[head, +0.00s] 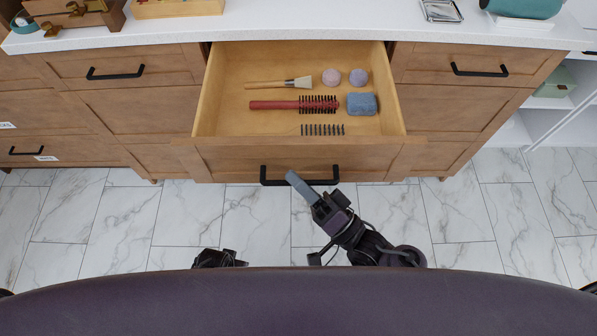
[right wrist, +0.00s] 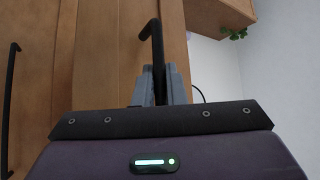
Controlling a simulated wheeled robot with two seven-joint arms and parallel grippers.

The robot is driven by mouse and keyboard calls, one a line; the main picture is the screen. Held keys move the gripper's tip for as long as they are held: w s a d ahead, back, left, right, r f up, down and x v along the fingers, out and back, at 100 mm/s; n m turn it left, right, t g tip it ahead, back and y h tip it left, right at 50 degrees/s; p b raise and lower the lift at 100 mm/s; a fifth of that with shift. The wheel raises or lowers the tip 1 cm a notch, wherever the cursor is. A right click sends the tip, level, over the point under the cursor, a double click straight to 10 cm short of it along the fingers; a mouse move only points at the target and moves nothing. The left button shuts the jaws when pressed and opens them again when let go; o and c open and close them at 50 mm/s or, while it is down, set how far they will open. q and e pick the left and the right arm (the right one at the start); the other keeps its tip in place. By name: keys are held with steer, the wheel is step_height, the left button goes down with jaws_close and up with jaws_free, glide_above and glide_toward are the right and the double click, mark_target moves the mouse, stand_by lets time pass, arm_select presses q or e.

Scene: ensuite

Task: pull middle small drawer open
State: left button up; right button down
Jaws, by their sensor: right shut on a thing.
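The middle small drawer (head: 225,95) stands pulled out from the wooden cabinet in the head view, its inside showing. Its black bar handle (head: 275,182) is on the drawer front. My right gripper (head: 297,180) is at the handle, near its middle, and is shut on it. In the right wrist view the black handle (right wrist: 152,40) runs down between the grey fingers (right wrist: 153,85). Part of my left arm shows low in the head view, but its gripper fingers cannot be made out.
In the drawer lie a paint-like brush (head: 278,84), a red round hairbrush (head: 275,104), a dark comb (head: 322,130), two small balls (head: 331,77) and a blue block (head: 362,104). Closed drawers (head: 125,72) flank it. Marble floor (head: 130,225) in front is clear. White shelves (head: 560,120) stand right.

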steer(key=c, duration=1.8)
jaws_free()
steer(key=shift+o, duration=0.2)
arm_select(q)
steer(key=shift+d+r, duration=0.25)
steer(key=shift+r, duration=0.25)
arm_select(e)
steer(key=v, duration=0.8)
arm_select(q)
steer(key=shift+w, duration=0.15)
